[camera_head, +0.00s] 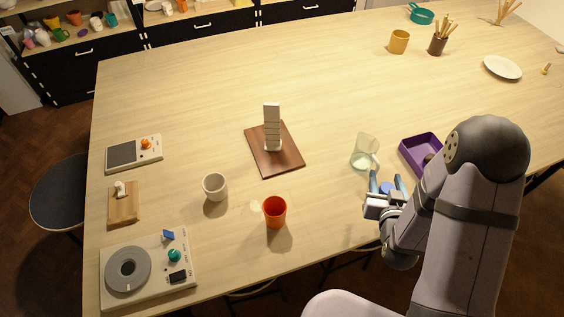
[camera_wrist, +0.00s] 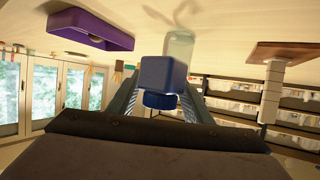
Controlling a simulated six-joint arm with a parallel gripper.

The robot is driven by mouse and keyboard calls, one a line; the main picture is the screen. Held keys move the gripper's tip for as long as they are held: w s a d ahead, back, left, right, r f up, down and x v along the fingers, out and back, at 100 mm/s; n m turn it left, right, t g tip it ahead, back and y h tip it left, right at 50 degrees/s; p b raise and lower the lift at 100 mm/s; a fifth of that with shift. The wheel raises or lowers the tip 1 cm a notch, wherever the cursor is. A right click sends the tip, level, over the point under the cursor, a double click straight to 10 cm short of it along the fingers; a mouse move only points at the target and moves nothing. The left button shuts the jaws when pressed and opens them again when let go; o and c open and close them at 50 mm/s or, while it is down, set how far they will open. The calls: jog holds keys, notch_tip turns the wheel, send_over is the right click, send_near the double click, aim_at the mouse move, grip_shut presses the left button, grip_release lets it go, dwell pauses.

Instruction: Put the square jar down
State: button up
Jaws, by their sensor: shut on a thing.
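The square jar is blue with a darker round blue part at its near end; in the wrist view the square jar (camera_wrist: 163,73) sits between my two fingers. In the head view only a small part of the square jar (camera_head: 387,188) shows between the blue fingers. My gripper (camera_head: 388,183) is shut on it, near the right front of the table, just in front of the glass jug. My gripper also shows in the wrist view (camera_wrist: 160,96). I cannot tell whether the jar touches the table.
A clear glass jug (camera_head: 364,149) stands close behind my gripper. A purple tray (camera_head: 409,151) with a dark thing in it lies to the right. A wooden board (camera_head: 262,158) with a white stacked tower, an orange cup (camera_head: 275,213) and a white cup (camera_head: 215,186) stand left. The table's back middle is clear.

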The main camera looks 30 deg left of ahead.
jog(key=w+a+r+n+y+b, duration=0.1)
jog(key=w+a+r+b, duration=0.15)
jog(key=a, duration=0.65)
jog(key=w+a+r+n+g+y+b, duration=0.1)
jog(key=w+a+r, duration=0.25)
jog(key=a, duration=0.65)
jog(key=w+a+r+n+y+b, duration=0.1)
jog(key=w+a+r, duration=0.25)
jog(key=a, duration=0.55)
jog(key=s+a+r+y+b, duration=0.1)
jog(key=s+a+r, duration=0.15)
jog(key=a, duration=0.35)
jog(key=s+a+r+n+g+b, duration=0.1)
jog(key=s+a+r, duration=0.15)
jog(key=a, duration=0.25)
jog(key=s+a+r+y+b, duration=0.1)
jog(key=s+a, duration=0.2)
jog(key=a, duration=0.3)
jog(key=n+g+y+b, duration=0.2)
jog(key=n+g+b, duration=0.1)
jog(key=b, duration=0.4)
send_over(175, 182)
notch_tip(175, 182, down, 15)
jog(key=shift+f, duration=5)
jog(key=shift+f, duration=0.1)
jog(key=o, duration=1.3)
jog(key=shift+f, duration=0.1)
